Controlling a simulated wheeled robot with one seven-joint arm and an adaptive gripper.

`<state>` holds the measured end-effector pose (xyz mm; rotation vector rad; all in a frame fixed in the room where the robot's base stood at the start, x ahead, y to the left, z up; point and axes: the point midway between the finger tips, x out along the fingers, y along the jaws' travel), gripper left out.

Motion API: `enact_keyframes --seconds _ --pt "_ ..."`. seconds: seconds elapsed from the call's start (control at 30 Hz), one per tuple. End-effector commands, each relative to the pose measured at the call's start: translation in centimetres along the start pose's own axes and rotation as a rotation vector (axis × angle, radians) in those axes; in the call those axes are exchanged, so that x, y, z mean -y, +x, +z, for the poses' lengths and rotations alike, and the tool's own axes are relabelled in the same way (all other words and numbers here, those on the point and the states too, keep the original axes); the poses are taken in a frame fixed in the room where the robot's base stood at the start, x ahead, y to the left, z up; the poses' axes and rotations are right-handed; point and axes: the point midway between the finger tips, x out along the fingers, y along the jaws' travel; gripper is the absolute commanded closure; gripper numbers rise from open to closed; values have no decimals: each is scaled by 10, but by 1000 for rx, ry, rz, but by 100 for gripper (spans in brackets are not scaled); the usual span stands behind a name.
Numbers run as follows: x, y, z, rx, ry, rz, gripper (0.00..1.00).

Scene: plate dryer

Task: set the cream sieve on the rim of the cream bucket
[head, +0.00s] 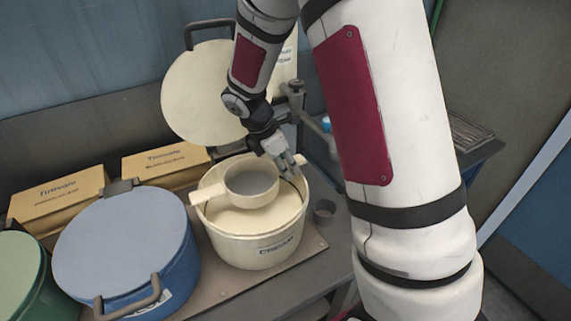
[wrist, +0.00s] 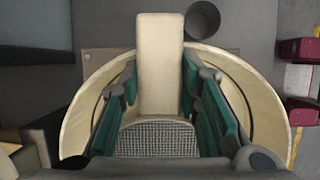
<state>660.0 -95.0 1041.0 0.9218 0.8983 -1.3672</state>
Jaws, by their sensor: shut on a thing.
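The cream bucket (head: 262,248) stands open on the bench in the middle of the head view; its rim curves on both sides of the wrist view (wrist: 76,118). The cream sieve (head: 250,185), a round bowl with grey mesh, is over the bucket's mouth. A flat tab of it reaches across the left rim; I cannot tell whether it touches. My gripper (head: 287,166) is at the bucket's right back side. In the wrist view my green fingers (wrist: 160,90) are shut on the sieve's pale handle (wrist: 160,50), with the mesh (wrist: 158,138) below it.
A round cream lid (head: 200,92) stands upright behind the bucket. A blue lidded bucket (head: 125,240) and a green one (head: 20,275) stand at left, with two tan boxes (head: 60,200) behind. A small grey cup (head: 324,211) is close to the bucket's right.

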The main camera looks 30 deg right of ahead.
Motion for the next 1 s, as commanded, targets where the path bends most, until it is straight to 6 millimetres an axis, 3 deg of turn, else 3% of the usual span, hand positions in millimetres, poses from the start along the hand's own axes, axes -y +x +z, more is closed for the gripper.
enact_keyframes --seconds 0.03,0.3,0.33,0.4,0.43,1.0 --pt "5 12 -7 -11 -2 -17 97" --pt "4 12 -7 -11 -2 -18 97" --pt "4 12 -7 -11 -2 -18 65" --pt "4 12 -7 -11 -2 -18 49" --pt "4 12 -7 -10 -2 -18 46" --pt "2 -1 -2 -2 -3 -9 46"
